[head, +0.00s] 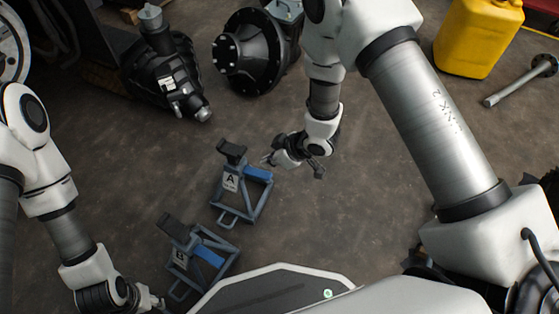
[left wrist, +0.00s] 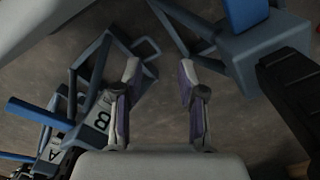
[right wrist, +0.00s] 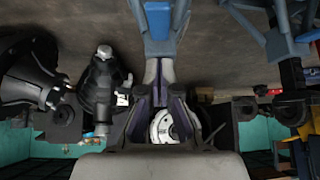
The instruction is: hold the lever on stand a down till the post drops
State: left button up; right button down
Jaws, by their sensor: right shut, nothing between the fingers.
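Stand A (head: 230,183) is a blue-grey jack stand on the floor, with a dark post (head: 232,152) rising out of its top. Its blue lever (head: 258,174) sticks out to the right; a blue lever shows at the top of the right wrist view (right wrist: 158,22). My right gripper (head: 268,160) is shut and empty beside the lever's outer end. In the right wrist view its fingertips (right wrist: 160,65) meet the lever's end in the picture; I cannot tell whether they touch. My left gripper (left wrist: 158,72) is open and empty, low at the left in the head view.
Stand B (head: 182,257), with its own blue lever (head: 207,255), stands close below stand A, near my base. Floor right of stand A is clear.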

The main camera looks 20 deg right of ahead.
aim_at(266, 175)
jog(key=f+b, duration=0.1)
jog(key=f, duration=0.1)
jog(key=f+b, duration=0.2)
jog(key=f, duration=0.1)
jog(key=shift+w+a+f, duration=0.2)
jog(key=shift+f, duration=0.05)
jog(key=shift+s+d+f, duration=0.1)
jog(key=shift+s+d+f+t+y, duration=0.2)
jog(key=shift+f+t+y, duration=0.35)
jog(key=shift+t+y, duration=0.05)
jog(key=shift+s+d+f+t+y, duration=0.1)
jog(key=shift+f+t+y, duration=0.45)
jog(key=shift+f+y, duration=0.25)
jog(key=shift+s+d+f+t+y, duration=0.1)
jog(key=shift+f+t+y, duration=0.5)
jog(key=shift+f, duration=0.3)
jog(key=shift+s+f, duration=0.1)
jog(key=shift+f, duration=0.1)
dwell(0.4)
